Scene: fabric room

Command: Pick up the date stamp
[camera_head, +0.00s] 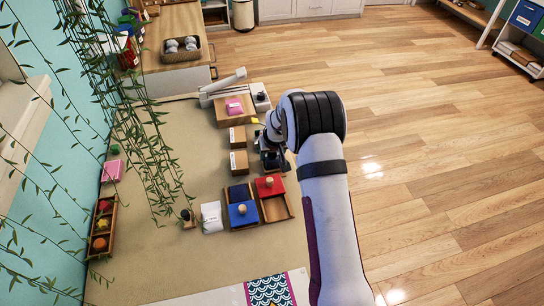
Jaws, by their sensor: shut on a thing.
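My gripper (268,141) is over the right edge of the beige work surface, partly hidden behind my own wrist. It is shut on a small dark object that looks like the date stamp (270,159). Much of the object is hidden by the gripper and wrist, so I cannot tell whether it touches the surface below. A small stamp-like piece with a black knob (187,215) stands on the surface to the lower left. Another dark-topped piece (261,97) is near the far right edge.
Small brown boxes (238,161) stand just left of my gripper. Red (269,187) and blue (243,214) knobbed pieces lie nearer. A pink item sits on a wooden block (234,116) behind. Vines hang at left. The left-middle surface (150,255) is clear.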

